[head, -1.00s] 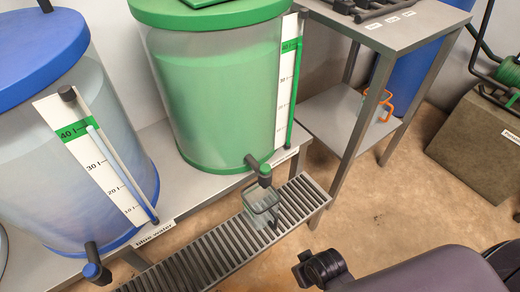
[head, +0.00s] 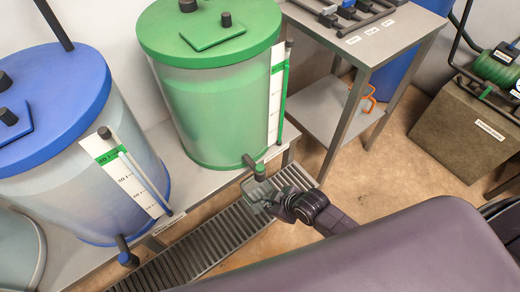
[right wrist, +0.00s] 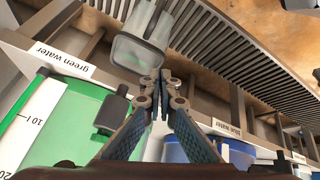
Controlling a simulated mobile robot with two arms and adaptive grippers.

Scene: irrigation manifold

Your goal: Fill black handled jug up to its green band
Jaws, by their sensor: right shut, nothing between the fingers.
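A clear square jug (head: 254,189) stands on the slatted grating under the green tank's tap (head: 257,168). In the right wrist view the jug (right wrist: 140,54) is just beyond my fingertips, with its dark handle beside it. The green tank (head: 212,110) has a level scale (head: 275,95). My left gripper is not in view.
A blue-lidded tank (head: 70,150) with its own tap (head: 125,255) stands to the left. The grating (head: 180,258) runs along the bench front. A metal side table (head: 385,40) with dark fittings stands at right. Brown floor (head: 400,170) is open beyond my arm.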

